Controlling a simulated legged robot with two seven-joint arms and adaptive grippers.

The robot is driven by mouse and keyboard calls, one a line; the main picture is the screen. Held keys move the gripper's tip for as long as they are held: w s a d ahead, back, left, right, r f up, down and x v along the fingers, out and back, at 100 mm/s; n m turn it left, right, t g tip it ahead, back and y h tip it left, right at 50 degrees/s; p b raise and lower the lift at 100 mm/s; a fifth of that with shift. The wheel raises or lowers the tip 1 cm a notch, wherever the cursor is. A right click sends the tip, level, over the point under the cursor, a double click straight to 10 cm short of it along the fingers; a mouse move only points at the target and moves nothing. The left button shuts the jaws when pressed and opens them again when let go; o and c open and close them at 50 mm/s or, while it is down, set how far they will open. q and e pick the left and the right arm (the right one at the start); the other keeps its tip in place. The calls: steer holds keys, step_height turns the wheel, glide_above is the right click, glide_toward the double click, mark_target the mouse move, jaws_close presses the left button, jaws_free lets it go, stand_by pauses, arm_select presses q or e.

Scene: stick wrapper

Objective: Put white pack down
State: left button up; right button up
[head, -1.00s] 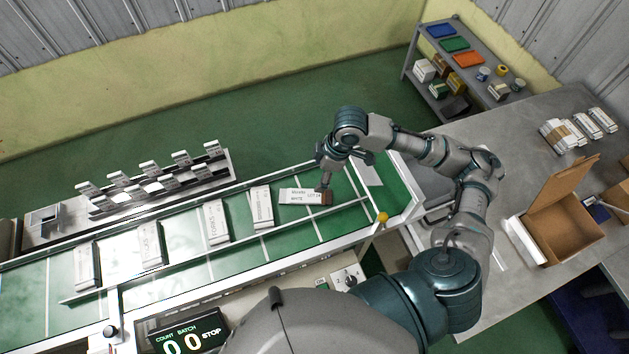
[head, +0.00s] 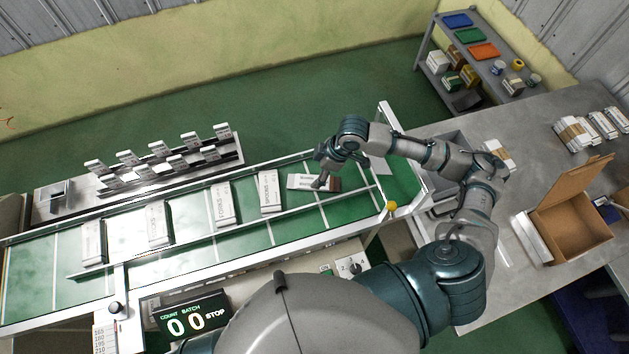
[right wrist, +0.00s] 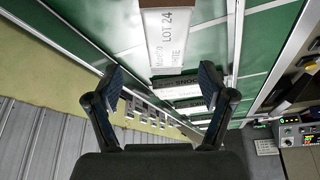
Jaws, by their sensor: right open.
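A white pack (head: 301,181) with printed lettering and a brown end lies on the green conveyor belt (head: 287,236), at the right end of a row of packs. In the right wrist view the pack (right wrist: 170,45) shows its label with "LOT 24" and lies beyond my fingertips. My right gripper (head: 321,182) is at the pack near its brown end, and its fingers partly cover it in the head view. In the right wrist view the right gripper (right wrist: 161,86) has its fingers wide apart, with nothing held between them. My left gripper is not in view.
Several other white packs, such as one labelled SPOONS (head: 268,192), lie along the belt. A rack of small labelled cards (head: 170,160) stands behind it. An open cardboard box (head: 570,228) stands on the grey table (head: 480,300) at right.

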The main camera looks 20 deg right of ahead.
mark_target(312, 181)
steer(key=x, duration=0.4)
steer(key=shift+s+a+f, duration=0.25)
steer(key=shift+s+f, duration=0.1)
steer(key=shift+f, duration=0.05)
steer(key=shift+d+f+p, duration=0.1)
steer(key=shift+f+p, duration=0.15)
steer(key=shift+p, duration=0.3)
steer(key=c, duration=0.8)
steer(key=shift+s, duration=0.15)
steer(key=shift+c, duration=1)
steer(key=shift+f, duration=0.1)
